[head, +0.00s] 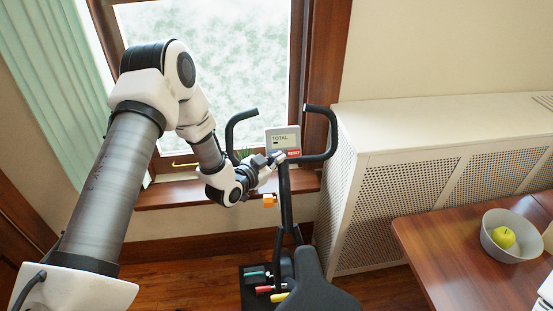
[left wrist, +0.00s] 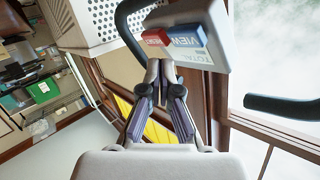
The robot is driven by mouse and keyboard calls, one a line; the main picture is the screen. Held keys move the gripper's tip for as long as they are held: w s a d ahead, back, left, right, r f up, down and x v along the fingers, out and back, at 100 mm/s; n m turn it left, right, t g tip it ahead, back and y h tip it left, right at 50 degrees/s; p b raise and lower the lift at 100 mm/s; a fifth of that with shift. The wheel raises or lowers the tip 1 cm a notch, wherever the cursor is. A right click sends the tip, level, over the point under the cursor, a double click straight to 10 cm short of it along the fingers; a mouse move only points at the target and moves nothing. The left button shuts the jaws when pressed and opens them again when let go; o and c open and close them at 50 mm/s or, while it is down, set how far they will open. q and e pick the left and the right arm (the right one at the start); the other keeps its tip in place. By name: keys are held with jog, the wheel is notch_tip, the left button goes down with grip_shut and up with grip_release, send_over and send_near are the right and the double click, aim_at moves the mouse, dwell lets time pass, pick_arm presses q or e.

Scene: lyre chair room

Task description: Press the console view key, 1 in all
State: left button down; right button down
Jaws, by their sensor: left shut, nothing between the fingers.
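The exercise bike's console (head: 282,135) is a light grey box with a small display reading TOTAL, between the two black handlebars. In the left wrist view the console (left wrist: 217,50) appears tilted, with a blue VIEW key (left wrist: 187,38) beside a red key (left wrist: 156,37). In the head view the red RESET key (head: 293,153) shows, while the blue key is hidden behind my gripper. My left gripper (head: 278,158) is shut and empty, at the console's lower edge. In the left wrist view its fingertips (left wrist: 161,66) point at the keys, just short of them; I cannot tell whether they touch.
The black handlebars (head: 320,109) flank the console. A window with a wooden sill (head: 175,194) lies behind. A white radiator cover (head: 400,190) stands at the right. A wooden table (head: 440,250) holds a grey bowl (head: 493,245) with a green apple (head: 503,237).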

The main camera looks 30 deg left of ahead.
pick_arm(q)
jog(key=shift+w+a+f, duration=0.3)
jog(key=shift+w+a, duration=0.05)
jog(key=shift+w, duration=0.15)
dwell(1.1)
jog(key=shift+w+a+f+b, duration=0.2)
jog(key=shift+w+a+b, duration=0.05)
jog(key=shift+b, duration=0.15)
jog(key=shift+w+a+f+b, duration=0.2)
jog(key=shift+w+b, duration=0.1)
dwell(0.6)
jog(key=shift+s+d+r+p, duration=0.4)
jog(key=shift+s+d+r, duration=0.05)
jog(key=shift+s, duration=0.15)
dwell(0.3)
